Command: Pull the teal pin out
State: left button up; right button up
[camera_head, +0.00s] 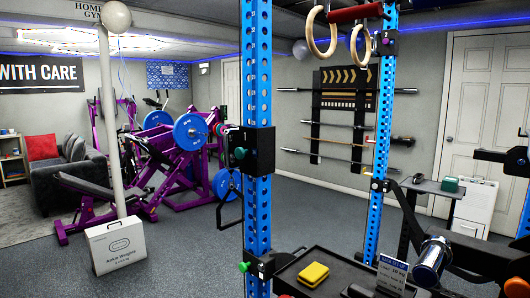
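A teal round knob (240,153), which looks like the head of the teal pin, sits on the left face of a black block (259,151). The block is fixed around the near blue perforated upright (257,80). The knob is close against the block, and any shaft behind it is hidden. A brighter green knob (244,267) sits lower on the same upright, at a black bracket beside the tray. I cannot make out either gripper in this view, and nothing is seen touching the teal knob.
A black tray (318,252) holds a yellow block (313,274) right of the upright. A small sign (392,272) and a chrome cylinder with a blue ring (432,260) are at lower right. A white box (116,246) stands left. Floor between box and upright is clear.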

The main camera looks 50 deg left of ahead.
aim_at(240, 152)
jog(key=j+z, duration=0.2)
jog(key=j, duration=0.65)
jog(key=j+z, duration=0.15)
jog(key=j, duration=0.75)
jog(key=k+j+z, duration=0.2)
jog(key=j, duration=0.65)
